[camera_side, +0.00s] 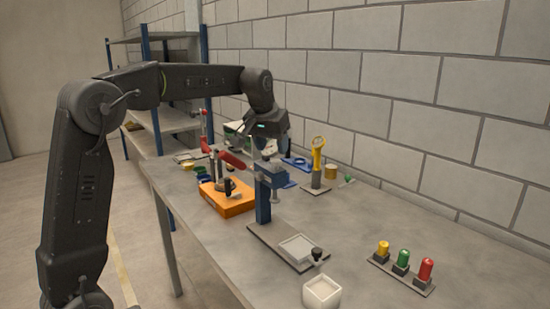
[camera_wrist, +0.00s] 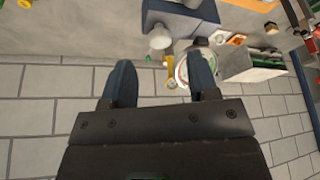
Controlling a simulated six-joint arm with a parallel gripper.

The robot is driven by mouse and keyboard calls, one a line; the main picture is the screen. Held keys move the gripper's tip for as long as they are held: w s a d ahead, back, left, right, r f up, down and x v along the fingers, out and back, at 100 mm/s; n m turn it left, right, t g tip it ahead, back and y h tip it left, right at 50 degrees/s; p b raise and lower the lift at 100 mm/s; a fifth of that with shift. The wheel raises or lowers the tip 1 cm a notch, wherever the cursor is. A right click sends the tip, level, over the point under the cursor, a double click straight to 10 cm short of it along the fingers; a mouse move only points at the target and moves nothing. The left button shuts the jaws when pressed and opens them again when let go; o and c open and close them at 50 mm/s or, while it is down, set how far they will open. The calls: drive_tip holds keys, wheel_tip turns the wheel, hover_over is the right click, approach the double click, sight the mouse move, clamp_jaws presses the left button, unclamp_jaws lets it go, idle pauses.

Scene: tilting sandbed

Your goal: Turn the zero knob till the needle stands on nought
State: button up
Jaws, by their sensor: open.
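My gripper (camera_side: 268,150) hangs over the middle of the bench, above a blue post fixture (camera_side: 263,205). In the wrist view my gripper (camera_wrist: 161,72) has its two dark blue fingers wide apart with nothing held. A round white face with a green edge (camera_wrist: 183,70), perhaps the dial, shows partly behind the right finger; I cannot make out a needle on it. A pale grey round knob (camera_wrist: 160,38) sticks out beside a blue block at the top of that view. I cannot tell whether it is the zero knob.
An orange base (camera_side: 228,198) with upright parts stands left of the post. A yellow-topped piece (camera_side: 318,158) stands behind. A strip with yellow, green and red caps (camera_side: 403,270) lies at right, and a white open box (camera_side: 322,291) in front. A block wall runs along the back.

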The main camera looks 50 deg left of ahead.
sight(276, 161)
drive_tip(key=shift+x, duration=2.35)
